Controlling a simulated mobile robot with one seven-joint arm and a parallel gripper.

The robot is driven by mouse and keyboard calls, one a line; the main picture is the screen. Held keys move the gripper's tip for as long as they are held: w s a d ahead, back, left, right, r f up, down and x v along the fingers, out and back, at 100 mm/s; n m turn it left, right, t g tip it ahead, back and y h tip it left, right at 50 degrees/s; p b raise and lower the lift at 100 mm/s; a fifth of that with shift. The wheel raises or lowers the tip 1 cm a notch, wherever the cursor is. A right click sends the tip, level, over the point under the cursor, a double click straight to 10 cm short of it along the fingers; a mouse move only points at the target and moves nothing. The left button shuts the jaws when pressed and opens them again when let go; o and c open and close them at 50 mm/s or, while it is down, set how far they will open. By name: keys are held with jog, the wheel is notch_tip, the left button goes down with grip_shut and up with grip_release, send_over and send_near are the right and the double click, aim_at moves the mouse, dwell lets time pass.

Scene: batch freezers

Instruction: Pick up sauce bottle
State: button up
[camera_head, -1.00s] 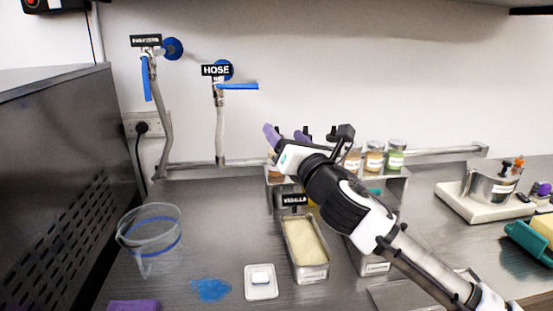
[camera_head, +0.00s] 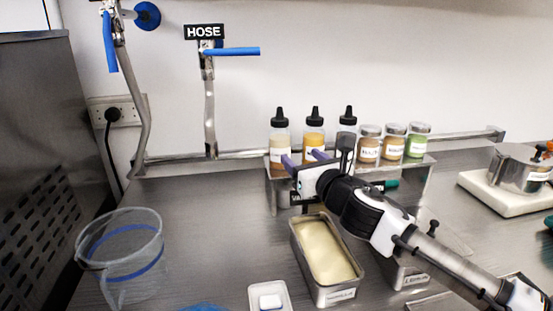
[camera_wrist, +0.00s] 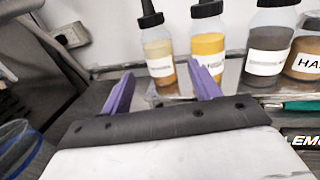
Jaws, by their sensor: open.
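Three sauce bottles with black nozzle caps stand upright in a row on a steel rack. They are a tan left bottle (camera_head: 279,142), a yellow middle bottle (camera_head: 314,133) and a right bottle (camera_head: 347,125), partly hidden by my arm. My gripper (camera_head: 303,157) is open and empty, with its purple fingers in front of the left and middle bottles. In the wrist view, the fingers (camera_wrist: 165,90) spread apart, with the tan bottle (camera_wrist: 159,55) between them. The yellow bottle (camera_wrist: 207,45) is behind the right finger. I see no clear contact.
Several labelled jars (camera_head: 393,146) stand on the rack (camera_head: 415,172) right of the bottles. A tub of pale contents (camera_head: 326,253) sits below the gripper. A clear jug (camera_head: 120,255) stands at left, with open counter between. A steel pot (camera_head: 520,168) is at right.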

aim_at(285, 151)
notch_tip(285, 151, down, 2)
jog(key=shift+w+f+b, duration=0.1)
jog(key=shift+f+b, duration=0.05)
jog(key=shift+b, duration=0.35)
jog(key=p+x, duration=0.1)
jog(key=x, duration=0.7)
jog(key=shift+a+p, duration=0.2)
jog(key=shift+p, duration=0.2)
jog(key=shift+p+x, duration=0.95)
jog(key=shift+x, duration=1.9)
jog(key=shift+a, duration=0.1)
jog(key=shift+c, duration=0.4)
jog(key=c, duration=0.7)
jog(key=shift+o, duration=0.2)
notch_tip(285, 151, up, 18)
